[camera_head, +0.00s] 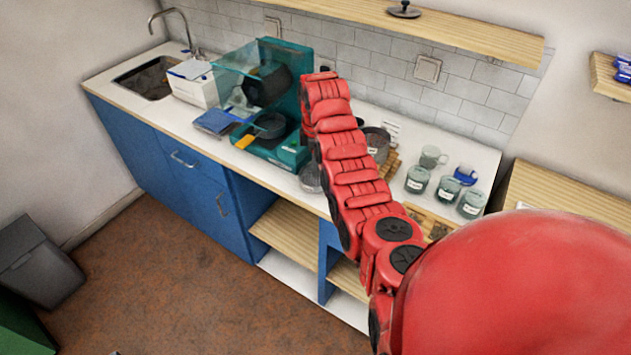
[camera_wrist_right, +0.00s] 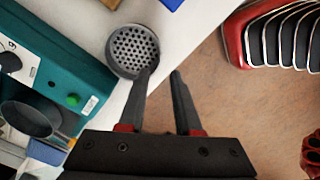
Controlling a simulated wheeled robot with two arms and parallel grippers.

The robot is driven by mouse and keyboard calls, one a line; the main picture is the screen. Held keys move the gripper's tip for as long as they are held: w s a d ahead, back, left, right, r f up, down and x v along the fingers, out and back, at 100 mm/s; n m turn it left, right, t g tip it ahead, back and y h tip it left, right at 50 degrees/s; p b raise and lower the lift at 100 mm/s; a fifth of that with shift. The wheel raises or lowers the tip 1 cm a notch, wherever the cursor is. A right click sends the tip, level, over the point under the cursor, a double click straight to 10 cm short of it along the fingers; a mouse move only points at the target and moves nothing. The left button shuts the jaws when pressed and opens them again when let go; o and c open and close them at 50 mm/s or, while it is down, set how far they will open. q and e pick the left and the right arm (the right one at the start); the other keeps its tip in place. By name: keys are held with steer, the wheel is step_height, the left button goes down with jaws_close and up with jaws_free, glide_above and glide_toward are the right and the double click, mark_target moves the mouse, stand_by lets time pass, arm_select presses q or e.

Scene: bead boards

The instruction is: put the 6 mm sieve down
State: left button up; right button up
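A grey round sieve (camera_wrist_right: 132,48) with a perforated face shows in the right wrist view, over the white counter near its front edge. Its handle side meets the tip of my right gripper's left finger. The fingers of my right gripper (camera_wrist_right: 163,76) stand apart with a gap between the tips; they are not closed on the sieve. In the head view a small round grey thing (camera_head: 310,178), likely the sieve, is at the counter's front edge. My red right arm covers the right gripper there. No hole size can be read. My left gripper is not in view.
A teal machine (camera_head: 293,152) with a dark cup (camera_wrist_right: 30,118) stands left of the sieve. Blue trays (camera_head: 216,121) and a sink (camera_head: 148,77) lie farther left. Labelled jars (camera_head: 417,180), a mug (camera_head: 432,157) and a pot (camera_head: 377,139) stand on the right.

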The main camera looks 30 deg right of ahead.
step_height(320, 180, up, 4)
steer(key=shift+r+p, duration=0.1)
steer(key=shift+p, duration=0.55)
steer(key=shift+s, duration=0.15)
